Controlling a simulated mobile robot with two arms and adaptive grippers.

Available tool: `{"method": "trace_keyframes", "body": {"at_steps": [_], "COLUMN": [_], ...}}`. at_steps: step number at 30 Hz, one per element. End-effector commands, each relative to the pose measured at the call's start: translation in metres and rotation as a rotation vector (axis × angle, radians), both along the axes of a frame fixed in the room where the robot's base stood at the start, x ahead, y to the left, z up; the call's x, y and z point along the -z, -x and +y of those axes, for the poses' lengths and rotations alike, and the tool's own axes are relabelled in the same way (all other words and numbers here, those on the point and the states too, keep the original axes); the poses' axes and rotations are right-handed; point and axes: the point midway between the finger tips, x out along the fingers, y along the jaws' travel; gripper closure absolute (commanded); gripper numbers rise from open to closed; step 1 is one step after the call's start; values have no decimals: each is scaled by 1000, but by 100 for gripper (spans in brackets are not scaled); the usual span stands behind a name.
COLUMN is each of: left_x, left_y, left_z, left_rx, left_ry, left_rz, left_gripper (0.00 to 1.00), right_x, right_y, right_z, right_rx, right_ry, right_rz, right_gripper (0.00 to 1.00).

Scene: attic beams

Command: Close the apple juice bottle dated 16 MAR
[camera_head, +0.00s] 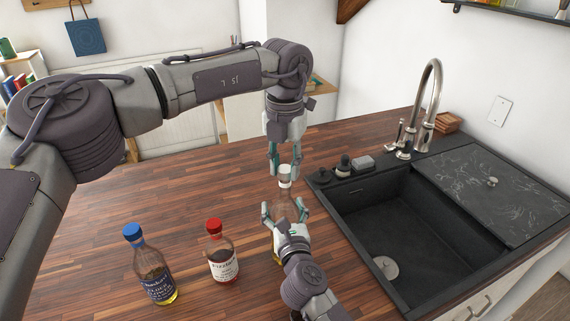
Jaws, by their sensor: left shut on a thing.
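A clear bottle (284,199) with a white top stands on the wooden counter, left of the sink. My left gripper (285,172) comes down from above and is shut on the white cap (285,170) at the bottle's mouth. I cannot tell whether the cap is seated on the neck or just above it. No date is readable.
A red-capped bottle (222,256) and a blue-capped bottle (152,267) stand upright to the left. The black sink (385,225) and tap (428,100) are on the right. A grey sponge-like block (364,162) lies behind the sink. The counter's left side is clear.

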Motion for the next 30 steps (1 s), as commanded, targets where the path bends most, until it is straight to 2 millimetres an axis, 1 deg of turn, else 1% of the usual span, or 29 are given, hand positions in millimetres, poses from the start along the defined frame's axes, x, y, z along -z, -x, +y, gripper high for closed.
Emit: {"method": "trace_keyframes", "body": {"at_steps": [2, 6, 10, 11, 15, 16, 25, 28, 30], "left_x": [0, 0, 0, 0, 0, 0, -1, -9, -18], "left_y": [0, 0, 0, 0, 0, 0, 0, -1, -1], "left_z": [0, 0, 0, 0, 0, 0, 0, 0, -1], "left_rx": [20, 174, 165, 165, 164, 164, 164, 163, 163], "left_ry": [0, 1, 0, 0, 0, 0, 2, 1, 3], "left_rz": [0, 0, -1, -1, -1, -1, -1, -2, -4], "left_gripper": [100, 100, 100, 64, 41, 38, 38, 38, 38], "right_x": [1, 1, 1, 1, 1, 1, 0, 0, 0], "right_y": [0, 0, 0, 0, 0, 0, 0, 0, 0], "right_z": [0, 0, 0, 0, 0, 0, 0, 0, 0], "right_rx": [0, 0, 0, 0, 0, 0, 0, 0, 0], "right_ry": [0, 0, 0, 0, 0, 0, 0, 0, 0], "right_rz": [1, 1, 1, 1, 1, 1, 1, 1, 1], "right_gripper": [100, 100, 100, 100, 100, 100, 100, 100, 100]}}
